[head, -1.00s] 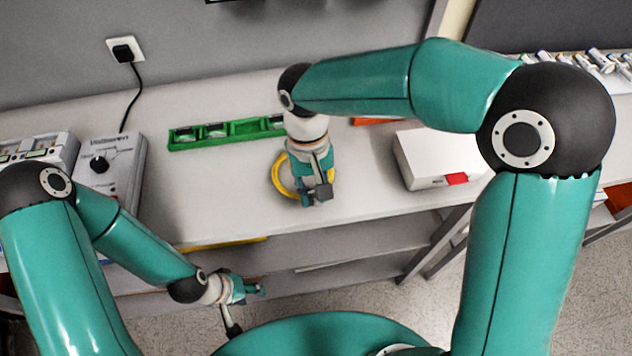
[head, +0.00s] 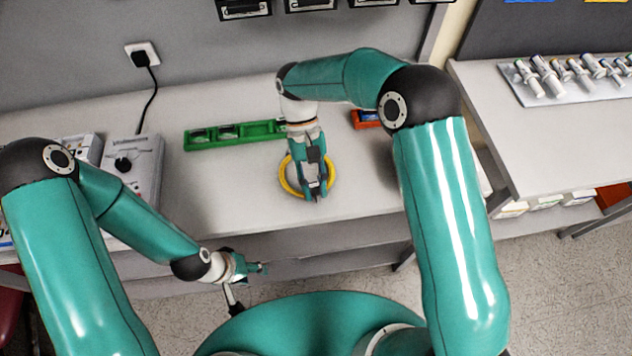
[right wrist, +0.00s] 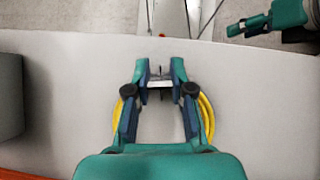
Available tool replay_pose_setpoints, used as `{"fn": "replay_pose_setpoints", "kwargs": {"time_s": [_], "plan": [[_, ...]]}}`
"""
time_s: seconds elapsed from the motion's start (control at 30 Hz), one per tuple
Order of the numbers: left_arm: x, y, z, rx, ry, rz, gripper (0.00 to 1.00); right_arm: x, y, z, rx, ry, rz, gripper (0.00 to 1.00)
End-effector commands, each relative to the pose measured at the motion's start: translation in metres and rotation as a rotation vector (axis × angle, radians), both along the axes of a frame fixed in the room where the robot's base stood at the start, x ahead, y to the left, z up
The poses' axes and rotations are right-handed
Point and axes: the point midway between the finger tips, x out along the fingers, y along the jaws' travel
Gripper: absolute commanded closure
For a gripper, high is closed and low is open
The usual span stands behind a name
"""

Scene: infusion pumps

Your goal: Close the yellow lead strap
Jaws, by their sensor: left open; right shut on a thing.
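The yellow lead (head: 287,185) lies as a round coil on the light bench, near its front edge. It also shows on both sides of my right gripper in the right wrist view (right wrist: 208,115). My right gripper (head: 318,190) points down over the coil and covers much of it. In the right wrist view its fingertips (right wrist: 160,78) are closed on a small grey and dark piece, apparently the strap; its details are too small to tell. My left gripper (head: 256,268) is open and empty, in front of the bench and below its top.
A green tray (head: 235,134) lies behind the coil. A grey device with a black knob (head: 140,172) stands at the left. An orange-red tray (head: 366,120) is partly hidden by my right arm. Bench space left of the coil is clear.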

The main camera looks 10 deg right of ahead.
Motion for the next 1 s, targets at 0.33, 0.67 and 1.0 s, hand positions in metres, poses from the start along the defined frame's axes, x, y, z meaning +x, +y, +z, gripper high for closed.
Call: {"fn": "replay_pose_setpoints", "kwargs": {"time_s": [0.33,0.67,1.0], "plan": [[0.000,0.000,0.000,0.000,0.000,0.000,0.52,0.000,0.000,0.000,0.000,-0.001,-0.001,0.56],[0.000,0.000,0.000,0.000,0.000,0.000,0.52,0.000,0.000,0.001,0.000,-0.002,-0.001,0.52],[0.000,0.000,0.000,0.000,0.000,0.000,0.52,0.020,0.003,0.027,0.002,-0.006,-0.002,0.52]]}}
